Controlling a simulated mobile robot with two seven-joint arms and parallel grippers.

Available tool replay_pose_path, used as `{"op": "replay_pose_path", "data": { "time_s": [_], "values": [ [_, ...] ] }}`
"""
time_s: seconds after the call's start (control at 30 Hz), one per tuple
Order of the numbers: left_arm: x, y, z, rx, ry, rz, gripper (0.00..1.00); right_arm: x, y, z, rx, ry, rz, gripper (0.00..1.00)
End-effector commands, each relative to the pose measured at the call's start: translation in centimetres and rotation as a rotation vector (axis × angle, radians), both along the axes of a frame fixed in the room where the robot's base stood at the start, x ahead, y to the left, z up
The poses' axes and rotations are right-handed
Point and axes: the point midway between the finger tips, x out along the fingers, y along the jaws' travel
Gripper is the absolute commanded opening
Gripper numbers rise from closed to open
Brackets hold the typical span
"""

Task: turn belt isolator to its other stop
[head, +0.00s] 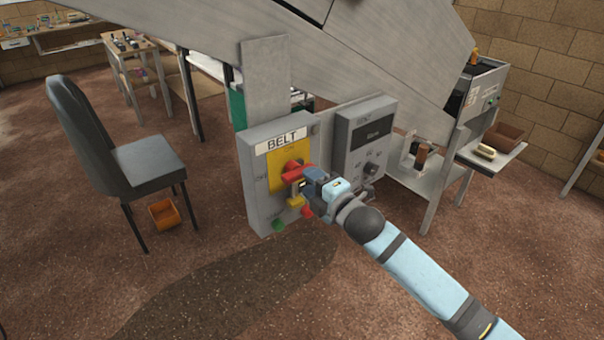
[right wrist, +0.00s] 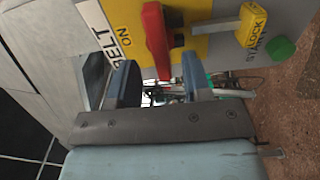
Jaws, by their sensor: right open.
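The belt isolator is a grey box (head: 256,208) labelled BELT with a yellow plate (head: 276,163) on its front. Its red handle (head: 290,171) lies crosswise, its end towards the left side marking rather than the ON at the top. In the right wrist view the red handle (right wrist: 156,40) hangs down, its lower end between the fingertips. My right gripper (head: 301,184) is at the plate and hides part of the handle. Its fingers (right wrist: 160,76) are open, one each side of the handle's end; contact cannot be told. My left gripper is out of view.
A yellow lock tag (right wrist: 250,25), a green button (head: 278,224) and a red button (head: 307,211) sit just below the handle. A second grey panel (head: 372,130) stands close on the right. A chair (head: 120,150) stands left. The floor in front is clear.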

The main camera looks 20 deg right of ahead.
Motion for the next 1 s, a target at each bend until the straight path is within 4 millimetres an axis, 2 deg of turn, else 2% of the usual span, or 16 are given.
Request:
{"op": "replay_pose_path", "data": {
  "time_s": [0.1, 0.23, 0.6, 0.63, 0.8, 1.0],
  "values": [
    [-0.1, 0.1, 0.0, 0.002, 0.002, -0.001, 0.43, 1.9, 0.7, 0.1, 0.003, 0.0, 0.0, 0.45],
    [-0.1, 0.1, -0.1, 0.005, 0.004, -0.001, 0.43, 3.0, 1.1, 0.0, 0.002, 0.0, 0.001, 0.45],
    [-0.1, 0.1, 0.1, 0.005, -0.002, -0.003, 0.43, 3.6, 1.3, 0.0, 0.002, 0.001, 0.001, 0.45],
    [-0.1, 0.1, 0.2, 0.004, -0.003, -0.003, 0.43, 3.6, 1.3, 0.0, 0.002, 0.001, 0.001, 0.42],
    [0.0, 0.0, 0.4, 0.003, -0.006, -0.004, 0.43, 3.6, 1.3, 0.0, 0.002, 0.001, 0.001, 0.03],
    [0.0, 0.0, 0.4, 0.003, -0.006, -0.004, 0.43, 3.6, 1.3, 0.0, 0.007, 0.002, 0.001, 0.02]
  ]
}}
